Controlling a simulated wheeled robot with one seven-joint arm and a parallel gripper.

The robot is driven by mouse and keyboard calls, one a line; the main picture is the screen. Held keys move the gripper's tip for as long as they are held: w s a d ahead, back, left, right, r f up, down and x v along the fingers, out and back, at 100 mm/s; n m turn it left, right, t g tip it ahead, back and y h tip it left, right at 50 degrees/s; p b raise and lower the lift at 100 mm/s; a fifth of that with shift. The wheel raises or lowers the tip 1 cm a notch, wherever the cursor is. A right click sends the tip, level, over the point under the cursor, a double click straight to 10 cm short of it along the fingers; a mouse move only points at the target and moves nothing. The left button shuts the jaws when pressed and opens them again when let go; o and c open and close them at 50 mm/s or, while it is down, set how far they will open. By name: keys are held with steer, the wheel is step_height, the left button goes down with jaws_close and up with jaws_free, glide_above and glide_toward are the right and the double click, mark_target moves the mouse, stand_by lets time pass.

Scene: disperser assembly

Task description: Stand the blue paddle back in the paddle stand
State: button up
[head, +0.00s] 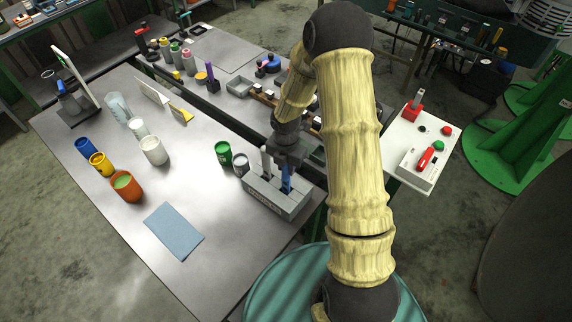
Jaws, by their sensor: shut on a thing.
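The blue paddle (287,178) is upright at the grey paddle stand (272,197), near the table's right edge. Its lower end is at the stand's top; I cannot tell how deep it sits in a slot. My gripper (287,160) is above the stand, shut on the paddle's upper part. My arm hides part of that area. A light grey paddle (266,163) stands upright in the same stand, just left of the blue one.
A green can (224,153) and a grey can (240,164) stand close behind the stand. Orange (127,187), yellow (101,164) and blue (86,148) cups stand at the left. A blue cloth (174,231) lies in front. The table between cloth and stand is clear.

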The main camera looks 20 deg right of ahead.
steer(key=shift+f, duration=0.65)
steer(key=o, duration=0.9)
steer(key=shift+o, duration=0.2)
steer(key=shift+r, duration=0.1)
step_height(320, 180, up, 17)
steer(key=b, duration=0.2)
steer(key=shift+r, duration=0.15)
steer(key=shift+s+a, duration=0.1)
steer(key=shift+s, duration=0.05)
